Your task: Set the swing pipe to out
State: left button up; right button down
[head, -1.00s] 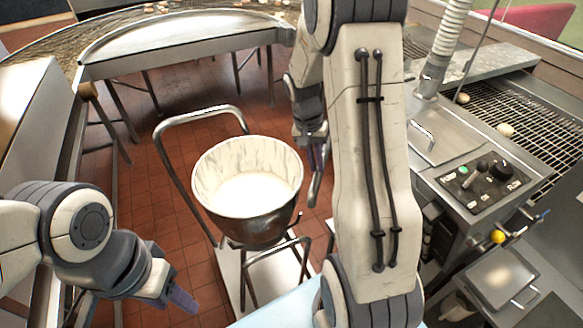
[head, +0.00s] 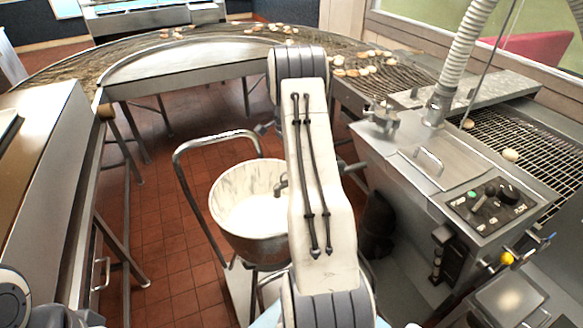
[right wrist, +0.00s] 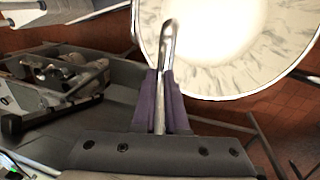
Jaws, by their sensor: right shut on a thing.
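The swing pipe (right wrist: 167,42) is a thin metal tube with a bent end. In the right wrist view, my right gripper (right wrist: 164,82) has its two purple fingers shut on it, and its tip is over the rim of the bowl. In the head view, the pipe's curved spout (head: 281,186) shows over the bowl's right side, left of my right arm. My right gripper is hidden behind that arm there. The metal bowl (head: 226,231) holds white liquid and stands on a wheeled cart; it also fills the upper right wrist view (right wrist: 195,75). My left gripper is out of view.
The glazing machine (head: 400,170) with its control panel (head: 492,207) and wire conveyor stands at right. A curved conveyor (head: 150,50) with round goods runs behind. The cart's handle (head: 185,175) rises left of the bowl. Tiled floor is open at left.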

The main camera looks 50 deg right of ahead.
jog(key=shift+w+d+m, duration=0.3)
jog(key=shift+w+d, duration=0.05)
jog(key=shift+w, duration=0.2)
jog(key=c, duration=0.9)
grip_release()
jog(key=shift+c, duration=0.2)
notch_tip(320, 180, up, 10)
jog(key=w+b, duration=0.2)
jog(key=shift+d+r, duration=0.15)
jog(key=shift+d, duration=0.15)
